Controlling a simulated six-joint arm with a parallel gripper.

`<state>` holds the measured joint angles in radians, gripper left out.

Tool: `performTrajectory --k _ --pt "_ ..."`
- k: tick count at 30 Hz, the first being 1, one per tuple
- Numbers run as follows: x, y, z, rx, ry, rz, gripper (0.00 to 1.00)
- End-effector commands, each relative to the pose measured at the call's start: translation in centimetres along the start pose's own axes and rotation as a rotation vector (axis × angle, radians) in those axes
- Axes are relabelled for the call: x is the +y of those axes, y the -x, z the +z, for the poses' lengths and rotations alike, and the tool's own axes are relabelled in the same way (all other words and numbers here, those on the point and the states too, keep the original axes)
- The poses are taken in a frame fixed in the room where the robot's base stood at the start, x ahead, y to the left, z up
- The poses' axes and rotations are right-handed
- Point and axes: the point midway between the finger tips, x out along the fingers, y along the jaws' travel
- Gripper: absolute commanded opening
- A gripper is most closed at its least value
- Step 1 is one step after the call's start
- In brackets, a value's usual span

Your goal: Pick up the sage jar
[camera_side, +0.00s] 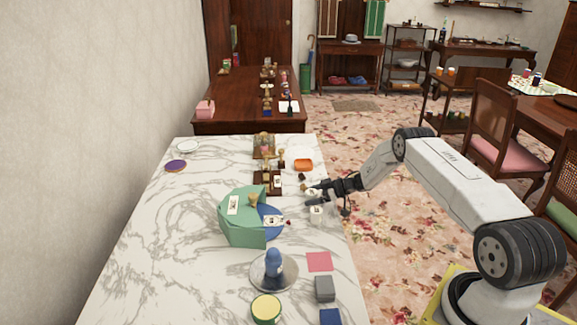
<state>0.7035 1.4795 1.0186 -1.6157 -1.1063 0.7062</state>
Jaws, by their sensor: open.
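My gripper (312,193) is dark and open, above the right edge of the white marble table (170,240). A small pale jar with a dark label (316,213) stands just below the fingers, near that edge. A small light item (305,189) lies by the fingertips, partly hidden. Another pale labelled item (277,181) is by a dark wooden rack (262,189). The labels are too small to read, so I cannot tell which is the sage jar. I cannot see anything held between the fingers.
A green angular box (240,233) with small items on top stands left of my gripper, with a blue disc (270,213) beside it. A blue figure on a grey plate (288,285), a yellow-topped tin (266,309) and a pink square (319,261) are nearer. The table's left side is mostly clear.

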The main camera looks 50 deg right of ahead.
Motion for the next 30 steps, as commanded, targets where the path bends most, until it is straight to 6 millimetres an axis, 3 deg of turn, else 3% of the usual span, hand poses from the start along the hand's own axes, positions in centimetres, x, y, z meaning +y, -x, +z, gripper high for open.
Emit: performTrajectory --k 3,12,30 --pt "0.0 0.0 0.0 0.0 0.0 0.0 0.95" --pt "0.0 0.0 0.0 0.0 0.0 0.0 0.0" --pt "0.1 0.5 -1.2 0.001 0.002 0.001 0.0"
